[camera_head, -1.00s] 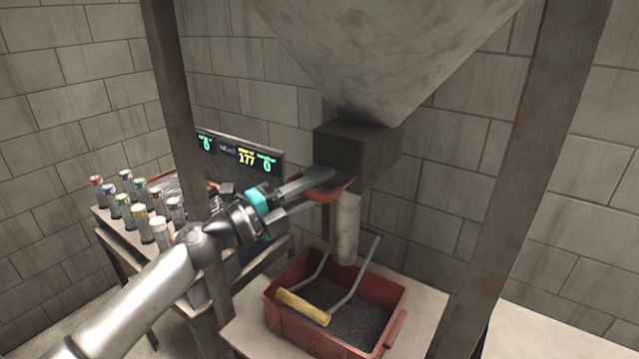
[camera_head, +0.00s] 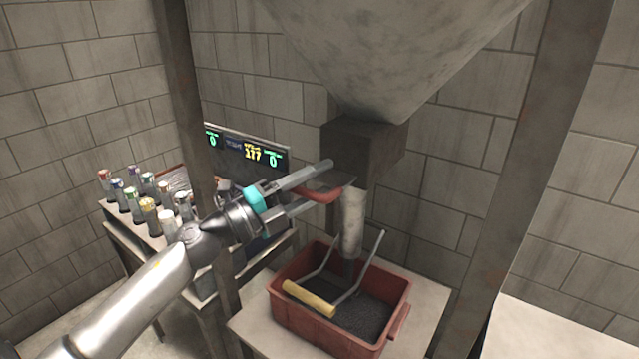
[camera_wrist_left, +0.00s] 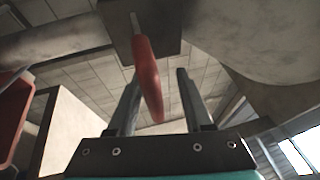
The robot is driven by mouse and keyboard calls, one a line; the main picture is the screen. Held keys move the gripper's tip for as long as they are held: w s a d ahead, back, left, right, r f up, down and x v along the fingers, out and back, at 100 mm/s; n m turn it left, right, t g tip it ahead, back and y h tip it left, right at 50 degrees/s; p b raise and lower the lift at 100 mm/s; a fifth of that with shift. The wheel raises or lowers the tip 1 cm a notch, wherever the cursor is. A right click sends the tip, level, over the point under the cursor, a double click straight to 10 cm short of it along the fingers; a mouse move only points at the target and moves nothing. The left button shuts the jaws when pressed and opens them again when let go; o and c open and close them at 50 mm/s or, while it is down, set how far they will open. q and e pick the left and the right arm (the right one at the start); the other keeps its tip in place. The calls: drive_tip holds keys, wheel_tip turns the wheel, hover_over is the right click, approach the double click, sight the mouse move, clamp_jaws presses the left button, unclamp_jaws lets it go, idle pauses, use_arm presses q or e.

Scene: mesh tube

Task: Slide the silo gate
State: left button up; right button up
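The silo (camera_head: 390,50) narrows down to a dark outlet box (camera_head: 362,150). A thin gate plate with a red handle (camera_head: 322,195) sticks out of the box's left side. A pale tube (camera_head: 352,222) hangs below the box. My left gripper (camera_head: 328,182) is open at the handle. How far the plate sits inside the box is hidden. My right gripper is not in view.
A red crate (camera_head: 397,325) of dark grains with a yellow-gripped bail stands under the tube. Steel posts (camera_head: 525,170) flank the silo. A side table at left holds several capped jars (camera_head: 150,215) and a lit display panel (camera_head: 245,150).

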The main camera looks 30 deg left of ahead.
use_arm(q)
drive_tip(key=shift+f, duration=0.15)
drive_tip(key=shift+s+a+f, duration=0.15)
drive_tip(key=shift+s, duration=0.1)
drive_tip(key=b+v, duration=0.3)
drive_tip(key=v, duration=1.1)
drive_tip(key=shift+s+a, duration=0.15)
drive_tip(key=shift+s, duration=0.1)
